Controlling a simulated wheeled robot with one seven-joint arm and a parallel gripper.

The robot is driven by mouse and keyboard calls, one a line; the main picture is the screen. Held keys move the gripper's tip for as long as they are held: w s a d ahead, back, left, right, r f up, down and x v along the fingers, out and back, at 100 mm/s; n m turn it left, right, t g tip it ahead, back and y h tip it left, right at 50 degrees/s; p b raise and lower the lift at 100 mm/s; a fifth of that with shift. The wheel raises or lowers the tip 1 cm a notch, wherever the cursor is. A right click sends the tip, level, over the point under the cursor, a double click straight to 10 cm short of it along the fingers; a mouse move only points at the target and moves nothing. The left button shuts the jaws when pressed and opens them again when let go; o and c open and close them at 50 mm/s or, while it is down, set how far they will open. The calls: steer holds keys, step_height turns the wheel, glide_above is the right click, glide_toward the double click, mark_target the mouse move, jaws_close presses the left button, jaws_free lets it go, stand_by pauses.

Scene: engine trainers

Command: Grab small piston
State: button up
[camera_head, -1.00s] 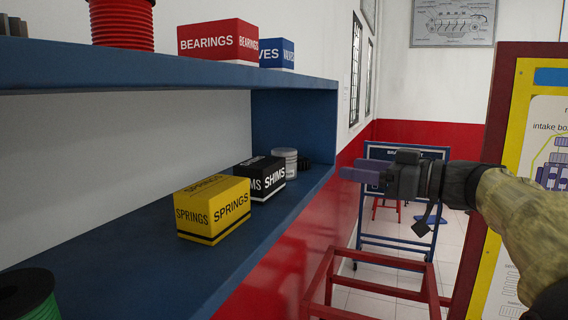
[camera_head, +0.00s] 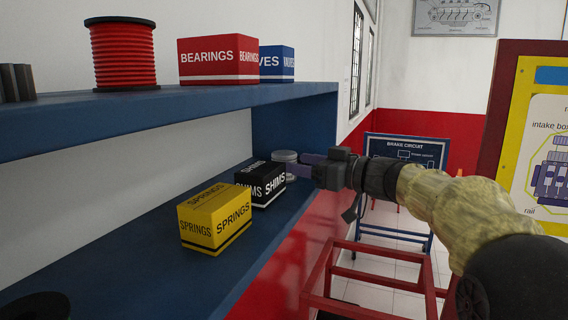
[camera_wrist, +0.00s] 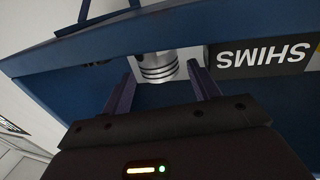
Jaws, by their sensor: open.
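The small piston (camera_head: 286,157) is a light grey metal cylinder on the lower blue shelf, behind the black SHIMS box. In the head view my gripper partly covers it. In the wrist view the piston (camera_wrist: 157,67) shows its dark ring grooves and sits beyond and between my two fingertips. My gripper (camera_head: 298,168) is open and empty, reaching in from the right over the shelf's edge. In the wrist view my gripper (camera_wrist: 162,80) has its fingers spread on either side, short of the piston.
The black SHIMS box (camera_head: 262,184) stands close beside the piston, and the yellow SPRINGS box (camera_head: 214,217) is nearer. The upper shelf (camera_head: 200,108) runs overhead with a red spool (camera_head: 122,55) and the BEARINGS box (camera_head: 217,62). A red frame (camera_head: 365,275) stands below right.

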mark_target(295, 161)
steer(key=shift+w+a+r+p, duration=0.15)
steer(key=shift+w+a+p, duration=0.05)
steer(key=shift+a+p, duration=0.15)
steer(key=p+x, duration=0.1)
steer(key=x, duration=0.2)
steer(key=shift+w+a+p, duration=0.25)
steer(key=shift+w+p, duration=0.05)
steer(key=shift+p, duration=0.1)
steer(key=shift+w+a, duration=0.2)
steer(key=shift+a, duration=0.1)
steer(key=shift+d, duration=0.1)
steer(key=c, duration=0.9)
